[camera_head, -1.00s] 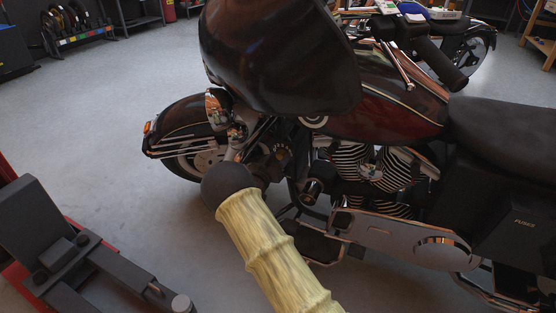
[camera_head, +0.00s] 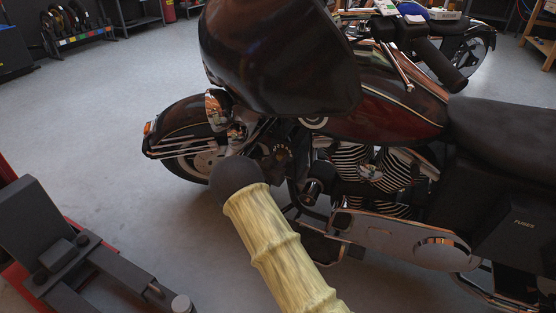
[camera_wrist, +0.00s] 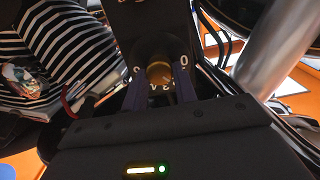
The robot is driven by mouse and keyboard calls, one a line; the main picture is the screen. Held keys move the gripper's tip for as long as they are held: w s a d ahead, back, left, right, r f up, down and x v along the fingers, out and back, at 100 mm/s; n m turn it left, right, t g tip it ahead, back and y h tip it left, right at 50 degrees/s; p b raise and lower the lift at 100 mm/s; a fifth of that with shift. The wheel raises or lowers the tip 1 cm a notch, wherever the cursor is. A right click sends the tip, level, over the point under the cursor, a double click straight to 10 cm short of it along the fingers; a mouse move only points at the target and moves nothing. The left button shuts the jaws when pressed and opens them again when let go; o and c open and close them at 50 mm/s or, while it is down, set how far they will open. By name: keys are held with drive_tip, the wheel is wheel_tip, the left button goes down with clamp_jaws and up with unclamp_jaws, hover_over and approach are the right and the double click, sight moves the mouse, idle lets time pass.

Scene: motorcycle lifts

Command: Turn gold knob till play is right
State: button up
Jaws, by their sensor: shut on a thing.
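The gold knob (camera_wrist: 159,73) sits on a dark panel in the upper middle of the wrist view, with white digits around it. A 0 is clear to its right; the others are partly hidden or hard to read. My gripper (camera_wrist: 160,82) has one finger on each side of the knob and is shut on it. The knob's far side and any pointer mark are not clear. In the head view my yellow-sleeved arm reaches toward the motorcycle (camera_head: 385,118), and I cannot make out the fingertips or the knob there.
A chrome tube (camera_wrist: 272,50) stands close at the right of the wrist view. Striped engine fins (camera_wrist: 62,48) are at its left. In the head view a dark lift or stand (camera_head: 75,255) is at lower left. Open grey floor (camera_head: 80,130) lies left of the motorcycle.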

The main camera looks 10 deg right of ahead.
drive_tip(key=m, duration=0.2)
drive_tip(key=m+b, duration=0.1)
drive_tip(key=m, duration=0.2)
drive_tip(key=shift+s+d+f+m+t+y+b, duration=0.2)
drive_tip(key=shift+f+m+t+y+b, duration=0.1)
drive_tip(key=shift+m+b, duration=0.1)
drive_tip(key=m+b, duration=0.2)
drive_tip(key=m, duration=0.2)
drive_tip(key=shift+m+t+b, duration=0.3)
drive_tip(key=shift+t+b, duration=0.1)
drive_tip(key=o, duration=1)
drive_tip(key=shift+r, duration=0.15)
drive_tip(key=shift+s+a+p, duration=0.3)
drive_tip(key=shift+s, duration=0.15)
drive_tip(key=p+v, duration=0.5)
drive_tip(key=v, duration=1.1)
drive_tip(key=shift+s+d+r, duration=0.1)
drive_tip(key=shift+s+d, duration=0.05)
drive_tip(key=shift+s, duration=0.15)
